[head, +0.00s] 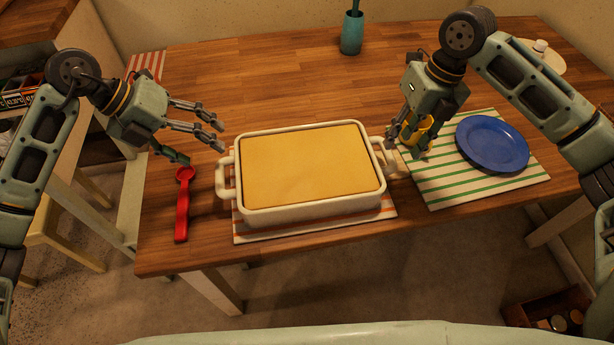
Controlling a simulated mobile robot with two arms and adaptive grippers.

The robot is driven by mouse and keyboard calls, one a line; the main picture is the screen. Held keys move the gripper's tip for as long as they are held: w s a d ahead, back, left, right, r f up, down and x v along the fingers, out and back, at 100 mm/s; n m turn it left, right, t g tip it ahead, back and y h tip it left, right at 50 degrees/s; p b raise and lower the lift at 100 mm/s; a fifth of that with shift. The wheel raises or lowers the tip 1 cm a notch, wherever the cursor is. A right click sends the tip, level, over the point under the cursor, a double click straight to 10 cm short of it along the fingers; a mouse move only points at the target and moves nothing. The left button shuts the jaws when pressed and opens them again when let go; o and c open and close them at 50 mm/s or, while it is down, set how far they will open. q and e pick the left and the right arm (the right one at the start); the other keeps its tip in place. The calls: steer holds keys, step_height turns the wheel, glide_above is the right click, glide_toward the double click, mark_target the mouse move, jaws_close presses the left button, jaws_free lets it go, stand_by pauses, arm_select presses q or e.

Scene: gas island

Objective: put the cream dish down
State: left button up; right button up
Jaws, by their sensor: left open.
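The cream dish (315,215), a rectangular baking dish with a flat yellow filling (308,165) and a loop handle on each side, appears to rest level on an orange-striped mat (384,211). My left gripper (205,147) is open and empty, its fingers spread above the table just left of the dish's left handle (222,178), apart from it. My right gripper (408,145) is by the dish's right handle (397,167), fingers pointing down. A yellow cup (424,130) shows behind its fingers; I cannot tell whether they touch the cup or the handle.
A red spoon (182,205) lies left of the dish. A blue plate (492,143) sits on a green-striped mat (450,190) at the right. A teal cup (352,33) stands at the back. The wooden table's back middle (270,75) is clear.

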steer(key=r, duration=0.2)
steer(key=d+r, duration=0.1)
steer(key=r, duration=0.2)
steer(key=shift+f, duration=0.1)
stand_by(0.4)
